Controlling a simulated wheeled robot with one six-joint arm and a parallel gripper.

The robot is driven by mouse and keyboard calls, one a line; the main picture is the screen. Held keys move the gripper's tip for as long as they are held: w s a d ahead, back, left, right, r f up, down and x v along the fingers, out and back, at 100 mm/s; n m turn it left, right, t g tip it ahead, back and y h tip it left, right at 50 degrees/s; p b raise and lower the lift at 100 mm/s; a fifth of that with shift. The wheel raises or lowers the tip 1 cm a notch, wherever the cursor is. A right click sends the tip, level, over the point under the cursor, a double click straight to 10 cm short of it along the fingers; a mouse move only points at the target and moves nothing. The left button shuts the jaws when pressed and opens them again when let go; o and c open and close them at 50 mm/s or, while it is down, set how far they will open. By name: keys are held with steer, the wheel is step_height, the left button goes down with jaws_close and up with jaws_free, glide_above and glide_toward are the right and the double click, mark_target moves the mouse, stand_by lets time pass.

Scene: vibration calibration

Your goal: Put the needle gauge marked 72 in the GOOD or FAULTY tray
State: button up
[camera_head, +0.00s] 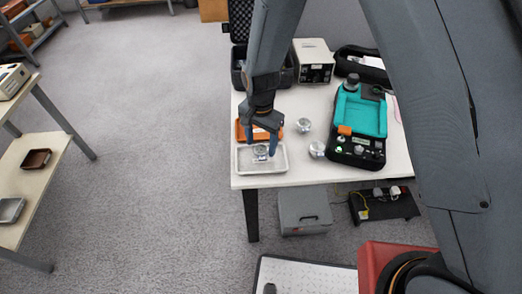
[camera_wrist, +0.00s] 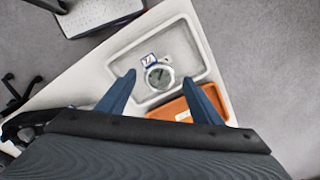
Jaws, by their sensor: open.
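A round silver needle gauge (camera_head: 261,152) lies in the white tray (camera_head: 243,168) at the table's front left corner. The head view shows my gripper (camera_head: 262,146) pointing down over the tray. An orange tray (camera_head: 240,130) with a white label adjoins the white one. Which tray is GOOD or FAULTY cannot be read.
Two other silver gauges (camera_head: 304,126) (camera_head: 317,150) stand on the table right of the trays. A teal-and-black calibrator (camera_head: 360,118) is farther right. An open black case (camera_head: 239,70) and a beige instrument (camera_head: 313,60) stand behind. My arm hides part of the table's right side.

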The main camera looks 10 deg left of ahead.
mark_target(261, 149)
step_height(261, 149, up, 8)
steer(key=b, duration=0.1)
steer(key=shift+f+b, duration=0.25)
steer(key=shift+b, duration=0.15)
steer(key=s+d+r+n, duration=0.1)
steer(key=d+r, duration=0.2)
steer(key=d, duration=0.5)
steer(key=s+d+r+n, duration=0.1)
steer(key=d+r, duration=0.3)
steer(key=d, duration=0.4)
steer(key=s+d+r+n, duration=0.1)
steer(key=s+d, duration=0.3)
steer(key=d, duration=0.2)
steer(key=s+d+r+n+t, duration=0.1)
steer(key=s+d+r+n, duration=0.1)
steer(key=s+d, duration=0.2)
steer(key=shift+d+r, duration=0.15)
steer(key=shift+d, duration=1.1)
steer(key=shift+f, duration=0.2)
